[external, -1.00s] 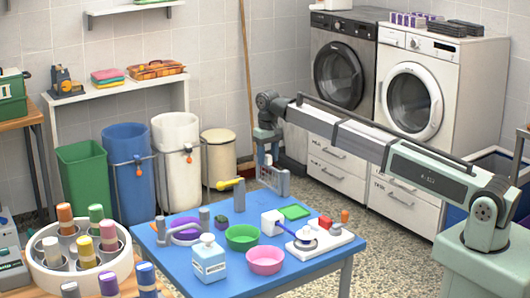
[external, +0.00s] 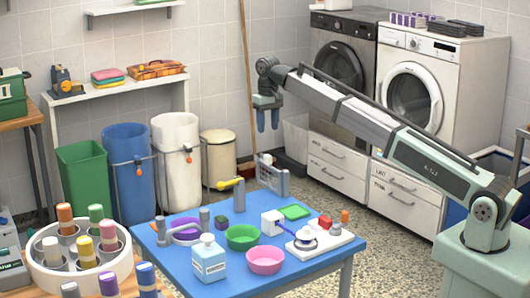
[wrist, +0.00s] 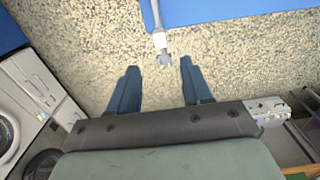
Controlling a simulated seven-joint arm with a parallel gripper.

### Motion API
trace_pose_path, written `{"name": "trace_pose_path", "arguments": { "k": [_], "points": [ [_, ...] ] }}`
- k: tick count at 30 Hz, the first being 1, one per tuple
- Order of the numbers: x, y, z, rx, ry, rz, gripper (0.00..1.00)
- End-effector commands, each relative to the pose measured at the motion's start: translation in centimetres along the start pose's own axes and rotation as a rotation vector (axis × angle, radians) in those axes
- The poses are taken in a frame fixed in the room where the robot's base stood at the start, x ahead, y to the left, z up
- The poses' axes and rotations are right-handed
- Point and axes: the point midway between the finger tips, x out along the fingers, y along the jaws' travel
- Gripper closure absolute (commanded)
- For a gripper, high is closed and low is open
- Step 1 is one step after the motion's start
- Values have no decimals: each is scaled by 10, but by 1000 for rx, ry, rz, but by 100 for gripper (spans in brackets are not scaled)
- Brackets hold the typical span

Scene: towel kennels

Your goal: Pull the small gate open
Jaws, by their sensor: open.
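The small gate (external: 273,180) is a grey, framed panel standing upright at the far edge of the blue table (external: 200,270). In the wrist view a narrow pale and grey piece (wrist: 160,42) reaches from the table edge toward the space between my fingertips; it looks like the gate seen from above. My gripper (external: 268,128) is open and empty, pointing down above the gate and apart from it. Both blue-grey fingers show in the wrist view (wrist: 158,78). Whether the gate is latched cannot be told.
Bins, including a beige one (external: 218,158), stand left of the gate. Washing machines (external: 410,100) stand behind right. Speckled floor is free around the table.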

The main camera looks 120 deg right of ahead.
Motion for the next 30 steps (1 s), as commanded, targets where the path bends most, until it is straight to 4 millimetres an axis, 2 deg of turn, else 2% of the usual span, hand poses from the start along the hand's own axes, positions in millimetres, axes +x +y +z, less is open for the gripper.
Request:
{"name": "trace_pose_path", "arguments": {
  "k": [3,7,25,28,30],
  "points": [
    [-12,0,0,0,0,0,51],
    [-17,0,0,0,-1,0,51],
    [-17,0,0,0,0,0,51],
    [-15,-10,2,-7,10,-4,51],
    [-11,-25,4,-18,29,-10,51]
  ]
}}
